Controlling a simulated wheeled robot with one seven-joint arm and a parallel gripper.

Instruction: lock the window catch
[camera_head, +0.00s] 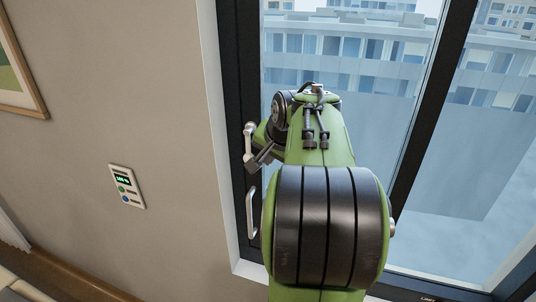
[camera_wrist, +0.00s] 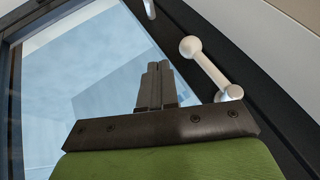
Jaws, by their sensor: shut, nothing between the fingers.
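The window catch is a pale metal lever (camera_head: 249,142) on the dark left frame of the window. It stands roughly upright in the head view. In the wrist view the lever (camera_wrist: 211,70) shows a round ball at one end and a short cylinder at the other, slanting across the frame to the right of my fingers. My gripper (camera_head: 252,164) is close to the catch's lower end. Its fingers (camera_wrist: 158,68) are together with nothing between them. In the wrist view a gap shows between the fingers and the lever. My arm covers part of the window in the head view.
A pale pull handle (camera_head: 251,212) is on the same frame below the catch. A wall panel (camera_head: 127,187) with a green display is to the left. A picture frame (camera_head: 20,65) hangs at upper left. A dark upright bar (camera_head: 425,125) divides the glass.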

